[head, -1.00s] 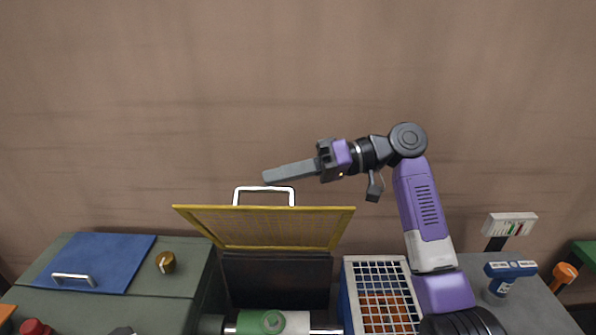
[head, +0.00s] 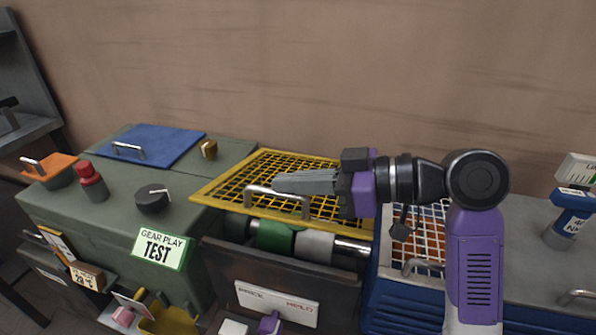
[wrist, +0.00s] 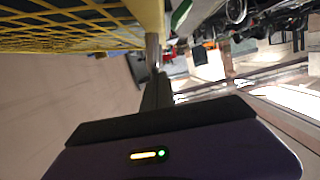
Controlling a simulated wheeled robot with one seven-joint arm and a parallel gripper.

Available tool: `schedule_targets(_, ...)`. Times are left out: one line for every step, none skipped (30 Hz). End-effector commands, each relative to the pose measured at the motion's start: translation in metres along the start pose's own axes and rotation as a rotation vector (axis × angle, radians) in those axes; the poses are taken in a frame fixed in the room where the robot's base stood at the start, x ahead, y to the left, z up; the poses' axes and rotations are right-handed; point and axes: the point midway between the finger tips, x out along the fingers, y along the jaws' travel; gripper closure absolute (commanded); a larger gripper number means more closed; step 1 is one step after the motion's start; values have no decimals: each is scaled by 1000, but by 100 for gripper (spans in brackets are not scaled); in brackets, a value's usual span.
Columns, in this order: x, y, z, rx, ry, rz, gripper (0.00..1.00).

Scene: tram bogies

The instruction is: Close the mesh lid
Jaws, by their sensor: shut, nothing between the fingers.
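The mesh lid (head: 240,180) has a yellow frame and yellow grid. In the head view it slopes slightly over the dark bin (head: 290,275), with a gap under its front edge. A green and white roller (head: 277,236) shows in that gap. The lid's metal handle (head: 262,191) is at its front edge. My gripper (head: 280,183) is shut and empty, its fingertips at the handle; whether they touch it is unclear. In the wrist view the yellow lid (wrist: 70,28) fills the upper left, and the shut fingers (wrist: 154,75) reach toward its edge.
A green cabinet (head: 60,215) with a blue lid (head: 160,146), knobs and a TEST sign (head: 160,249) stands left. A blue crate with a white grid (head: 433,225) is right of the bin, partly behind my arm.

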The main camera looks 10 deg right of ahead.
Motion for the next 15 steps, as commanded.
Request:
schedule_targets(5,-4,20,-28,-1,7,100)
schedule_targets(6,-5,26,-46,-1,12,100)
schedule_targets(8,-8,32,-69,-1,17,100)
schedule_targets(9,-9,37,-85,-1,20,100)
schedule_targets(11,-11,42,-99,-1,24,100)
schedule_targets(12,-13,48,-121,-1,30,100)
schedule_targets(13,-14,52,-135,-1,34,100)
schedule_targets(14,-15,56,-148,-1,37,100)
schedule_targets(15,-16,61,-166,-1,41,100)
schedule_targets(16,-18,64,-178,-1,44,100)
schedule_targets(17,-18,68,-189,-1,46,100)
schedule_targets(18,-19,72,-203,-1,50,100)
schedule_targets(19,-20,75,-212,-2,53,100)
schedule_targets(19,-20,77,-220,-2,55,100)
schedule_targets(20,-21,80,-232,-2,58,100)
